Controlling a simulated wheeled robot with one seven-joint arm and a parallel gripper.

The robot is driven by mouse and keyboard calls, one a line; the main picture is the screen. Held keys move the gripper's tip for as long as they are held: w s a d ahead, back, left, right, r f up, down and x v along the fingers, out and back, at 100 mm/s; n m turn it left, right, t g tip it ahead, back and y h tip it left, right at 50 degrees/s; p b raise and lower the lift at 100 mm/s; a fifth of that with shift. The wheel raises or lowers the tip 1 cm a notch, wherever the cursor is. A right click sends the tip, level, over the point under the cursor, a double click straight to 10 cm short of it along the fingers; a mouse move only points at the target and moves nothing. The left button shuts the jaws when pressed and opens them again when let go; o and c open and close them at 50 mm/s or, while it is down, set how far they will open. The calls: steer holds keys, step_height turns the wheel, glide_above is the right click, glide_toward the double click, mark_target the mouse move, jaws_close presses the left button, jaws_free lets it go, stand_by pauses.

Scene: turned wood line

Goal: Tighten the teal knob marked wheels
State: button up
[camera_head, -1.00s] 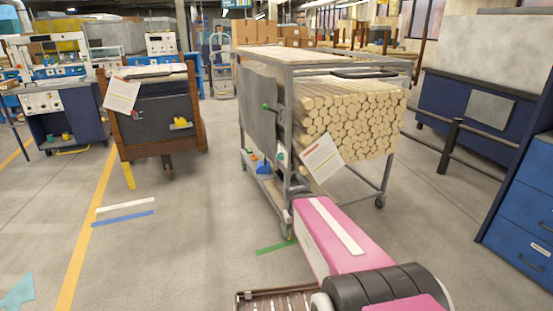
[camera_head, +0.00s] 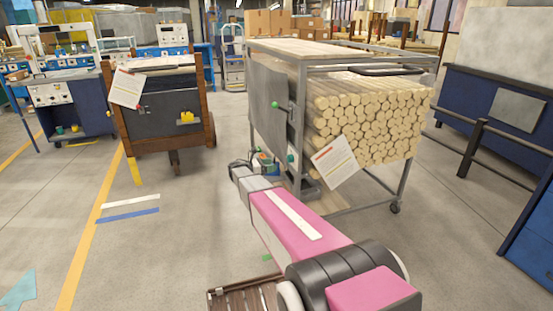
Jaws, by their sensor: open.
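The metal cart (camera_head: 299,120) holds a stack of round wood rods and stands ahead. A small teal knob (camera_head: 291,158) sits low on its near upright, beside a hanging paper sheet. Its marking is too small to read. A green knob (camera_head: 276,105) sits higher, on the grey side panel. My gripper (camera_head: 240,166) is at the far end of my pink arm, left of the teal knob and apart from it in the picture. It is small and dark, and its fingers are hard to make out. It is open, with nothing seen held.
Small coloured items (camera_head: 263,160) lie on the cart's lower shelf behind my gripper. A wooden cart with a dark panel (camera_head: 155,115) stands at left. Blue drawers (camera_head: 530,235) and a dark rail (camera_head: 473,150) are at right. The floor between the carts is clear.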

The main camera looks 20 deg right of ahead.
mark_target(288, 160)
steer(key=shift+n, duration=0.3)
steer(key=d, duration=0.3)
steer(key=w+d, duration=0.1)
steer(key=d, duration=0.6)
steer(key=shift+w+d+r, duration=0.1)
steer(key=shift+w+r, duration=0.1)
steer(key=shift+w, duration=0.1)
steer(key=shift+c, duration=0.3)
steer(key=c, duration=0.9)
